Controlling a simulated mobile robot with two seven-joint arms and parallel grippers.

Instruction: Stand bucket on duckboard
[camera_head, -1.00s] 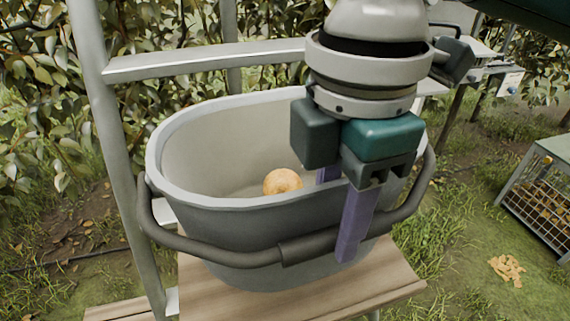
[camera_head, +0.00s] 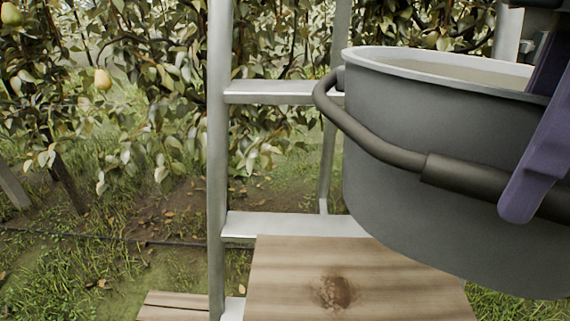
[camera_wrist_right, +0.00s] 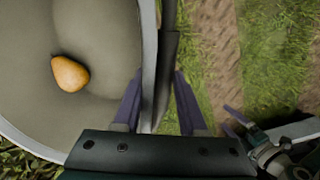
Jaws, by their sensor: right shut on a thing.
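The grey bucket (camera_head: 440,170) is at the right of the head view, upright, with its dark handle (camera_head: 375,145) hanging across the front. My right gripper (camera_head: 535,140) is shut on the bucket's wall, one purple finger outside and one inside. In the right wrist view, its fingers (camera_wrist_right: 160,100) straddle the bucket rim, and a yellow pear (camera_wrist_right: 70,73) lies inside. The bucket appears raised above the wooden step board (camera_head: 290,275). Low wooden slats, apparently the duckboard (camera_head: 175,304), show at the bottom left. Part of what looks like my left gripper (camera_wrist_right: 262,135) shows in the wrist view; its jaws are unclear.
A metal ladder frame (camera_head: 218,150) with rungs stands left of the bucket. Pear trees (camera_head: 110,85) fill the background. A dark hose (camera_head: 120,240) crosses the ground at left. Grass and soil there are mostly open.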

